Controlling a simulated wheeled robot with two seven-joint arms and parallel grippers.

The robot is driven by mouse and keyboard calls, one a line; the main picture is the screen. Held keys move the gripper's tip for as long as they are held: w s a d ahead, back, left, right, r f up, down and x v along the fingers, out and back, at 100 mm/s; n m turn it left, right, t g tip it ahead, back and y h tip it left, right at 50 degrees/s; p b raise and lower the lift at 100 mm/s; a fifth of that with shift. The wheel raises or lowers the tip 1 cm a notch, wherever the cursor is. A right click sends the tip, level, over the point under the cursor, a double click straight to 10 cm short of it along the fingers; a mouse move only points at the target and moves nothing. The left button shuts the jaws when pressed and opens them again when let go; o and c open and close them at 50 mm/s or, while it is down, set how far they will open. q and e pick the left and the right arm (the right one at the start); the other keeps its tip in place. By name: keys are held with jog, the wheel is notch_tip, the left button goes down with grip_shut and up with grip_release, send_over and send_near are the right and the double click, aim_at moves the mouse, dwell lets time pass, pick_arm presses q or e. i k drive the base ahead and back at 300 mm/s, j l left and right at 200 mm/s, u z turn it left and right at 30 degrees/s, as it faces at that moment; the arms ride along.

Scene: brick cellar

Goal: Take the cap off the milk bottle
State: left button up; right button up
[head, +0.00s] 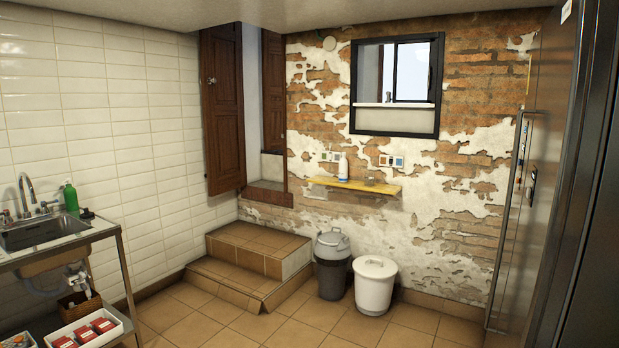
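A small white bottle (343,166) stands upright on a yellow wall shelf (385,189) below the window. It looks like the milk bottle, but it is too far and small to be sure, and I cannot make out its cap. Neither of my grippers is in view.
A grey bin (332,275) and a white lidded bin (375,286) stand on the floor below the shelf. Tiled steps (258,243) are left of them. A metal sink table (100,231) with a green bottle (71,198) is at left, a metal door (540,150) at right. The middle floor is clear.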

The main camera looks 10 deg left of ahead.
aim_at(343, 162)
jog(key=i+u, duration=0.1)
jog(key=i, duration=4.25)
